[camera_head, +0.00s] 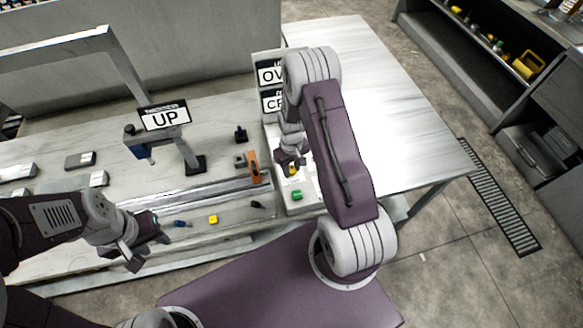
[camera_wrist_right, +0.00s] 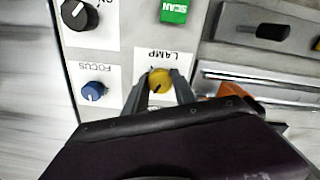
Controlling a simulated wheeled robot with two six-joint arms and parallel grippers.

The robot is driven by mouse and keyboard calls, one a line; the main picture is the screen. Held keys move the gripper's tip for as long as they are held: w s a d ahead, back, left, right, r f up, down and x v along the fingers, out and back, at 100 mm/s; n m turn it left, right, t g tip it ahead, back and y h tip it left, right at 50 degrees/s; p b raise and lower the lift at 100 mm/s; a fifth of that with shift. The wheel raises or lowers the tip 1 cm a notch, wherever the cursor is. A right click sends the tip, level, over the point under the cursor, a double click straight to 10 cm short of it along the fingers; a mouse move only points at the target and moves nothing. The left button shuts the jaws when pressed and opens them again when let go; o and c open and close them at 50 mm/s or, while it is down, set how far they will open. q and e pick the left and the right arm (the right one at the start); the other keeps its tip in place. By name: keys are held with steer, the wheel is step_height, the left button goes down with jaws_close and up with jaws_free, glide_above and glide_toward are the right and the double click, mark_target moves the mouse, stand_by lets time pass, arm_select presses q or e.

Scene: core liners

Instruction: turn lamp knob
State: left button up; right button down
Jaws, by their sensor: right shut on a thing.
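The lamp knob (camera_wrist_right: 160,81) is round and yellow with a dark pointer mark, on a white panel under the printed word LAMP. It also shows as a small yellow spot in the head view (camera_head: 292,171). My right gripper (camera_head: 290,160) is down at the panel. In the right wrist view its two fingers (camera_wrist_right: 161,88) stand on either side of the knob and are shut on it. My left gripper (camera_head: 147,250) is over the front of the bench at the left, its fingers apart and empty.
A green SCAN button (camera_wrist_right: 174,11), a black knob (camera_wrist_right: 80,14) and a blue FOCUS knob (camera_wrist_right: 93,91) sit close by on the panel. An orange part (camera_head: 253,167) stands just left of the panel. The white tabletop (camera_head: 400,120) at right is clear.

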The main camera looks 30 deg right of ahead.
mark_target(292, 170)
steer(key=shift+r, duration=0.1)
steer(key=c, duration=1)
jaws_free()
steer(key=shift+c, duration=0.2)
steer(key=shift+r, duration=0.3)
step_height(292, 170, up, 8)
steer(key=b, duration=0.1)
steer(key=shift+r, duration=0.25)
